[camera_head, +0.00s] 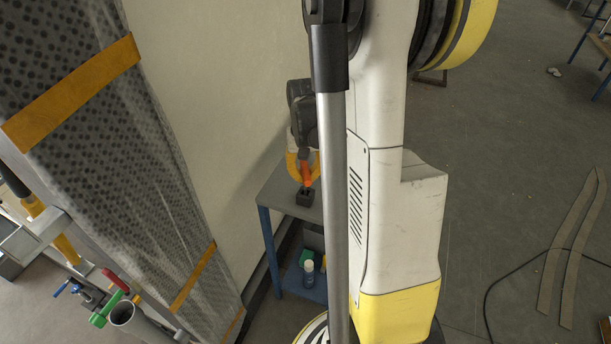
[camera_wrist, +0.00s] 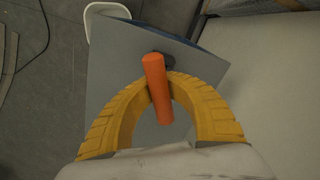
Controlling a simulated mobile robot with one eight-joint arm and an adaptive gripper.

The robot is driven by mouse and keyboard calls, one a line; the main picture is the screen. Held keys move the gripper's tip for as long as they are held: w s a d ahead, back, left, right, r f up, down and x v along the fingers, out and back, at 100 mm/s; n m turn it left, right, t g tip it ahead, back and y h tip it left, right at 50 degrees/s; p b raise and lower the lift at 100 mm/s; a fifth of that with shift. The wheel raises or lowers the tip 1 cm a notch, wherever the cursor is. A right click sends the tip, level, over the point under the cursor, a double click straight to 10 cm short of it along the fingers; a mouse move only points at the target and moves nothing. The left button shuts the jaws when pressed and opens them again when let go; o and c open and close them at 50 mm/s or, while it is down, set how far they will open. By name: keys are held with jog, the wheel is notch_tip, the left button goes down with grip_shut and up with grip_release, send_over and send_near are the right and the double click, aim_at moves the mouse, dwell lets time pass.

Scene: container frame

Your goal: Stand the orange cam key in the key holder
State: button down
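The orange cam key (camera_head: 306,174) is between the yellow fingers of my gripper (camera_head: 303,160), above the grey table (camera_head: 284,196). In the wrist view the key (camera_wrist: 157,92) is a plain orange rod, and the curved fingers of my gripper (camera_wrist: 158,86) close in on it from both sides. The key holder (camera_head: 304,197) is a small dark block on the table, right below the key's lower end. In the wrist view the holder (camera_wrist: 169,60) shows partly behind the key's far end. I cannot tell whether the key's tip touches or enters it.
A pale wall panel (camera_head: 205,75) stands close along the table's left side. A lower shelf (camera_head: 300,282) under the table holds a bottle (camera_head: 308,276) and a green item. The tabletop around the holder looks clear.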

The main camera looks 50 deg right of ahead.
jog(key=shift+f+b, duration=1.25)
jog(key=shift+f, duration=0.3)
jog(key=c, duration=1.5)
grip_release()
notch_tip(320, 180, up, 12)
jog(key=shift+r, duration=0.1)
notch_tip(320, 180, up, 6)
jog(key=p, duration=0.5)
send_over(305, 194)
jog(key=shift+d, duration=0.15)
